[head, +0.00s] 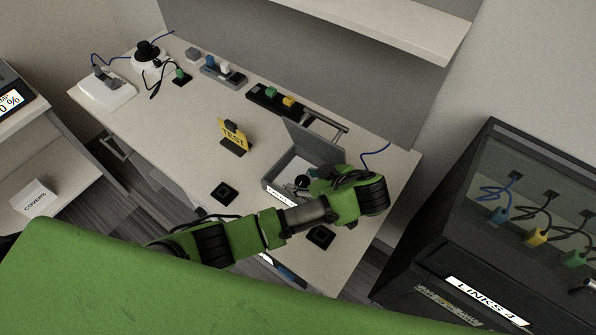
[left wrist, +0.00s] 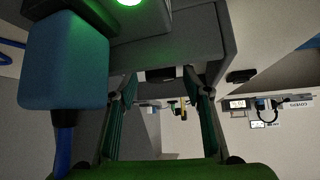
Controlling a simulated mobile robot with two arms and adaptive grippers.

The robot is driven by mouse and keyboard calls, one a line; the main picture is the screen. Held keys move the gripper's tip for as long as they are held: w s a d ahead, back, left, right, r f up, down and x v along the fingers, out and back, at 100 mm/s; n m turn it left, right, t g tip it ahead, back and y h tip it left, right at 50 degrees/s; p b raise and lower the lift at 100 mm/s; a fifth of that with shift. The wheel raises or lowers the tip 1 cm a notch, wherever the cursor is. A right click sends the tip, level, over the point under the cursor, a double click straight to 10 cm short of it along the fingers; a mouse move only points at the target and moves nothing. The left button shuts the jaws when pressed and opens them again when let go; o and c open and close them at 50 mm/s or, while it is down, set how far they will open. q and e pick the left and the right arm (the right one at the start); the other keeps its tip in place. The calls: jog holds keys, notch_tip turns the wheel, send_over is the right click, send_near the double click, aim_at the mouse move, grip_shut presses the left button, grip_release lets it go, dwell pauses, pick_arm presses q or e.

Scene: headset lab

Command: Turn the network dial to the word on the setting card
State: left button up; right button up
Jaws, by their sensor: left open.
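The setting card (head: 234,137) is yellow, reads TEST and stands upright in a dark holder on the desk. My left gripper (head: 303,183) is mostly hidden in the head view, at the open grey box on the desk's right part. In the left wrist view my left gripper (left wrist: 161,82) has its two fingers apart. A small dark part (left wrist: 160,75) shows between the fingertips on a grey body; I cannot tell whether it is the network dial or whether the fingers touch it. A blue plug (left wrist: 65,65) and a green light (left wrist: 130,2) are close by. My right gripper is not in view.
The grey box (head: 276,176) has a raised lid and a partly hidden label. Black square pads (head: 224,192) lie on the desk. Trays with plugs (head: 222,70) stand along the back. A dark LINKS cabinet (head: 432,262) is at right. The desk's middle left is clear.

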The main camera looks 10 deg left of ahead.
pick_arm(q)
jog(key=shift+s+d, duration=0.1)
jog(key=shift+s, duration=0.05)
jog(key=c, duration=1.1)
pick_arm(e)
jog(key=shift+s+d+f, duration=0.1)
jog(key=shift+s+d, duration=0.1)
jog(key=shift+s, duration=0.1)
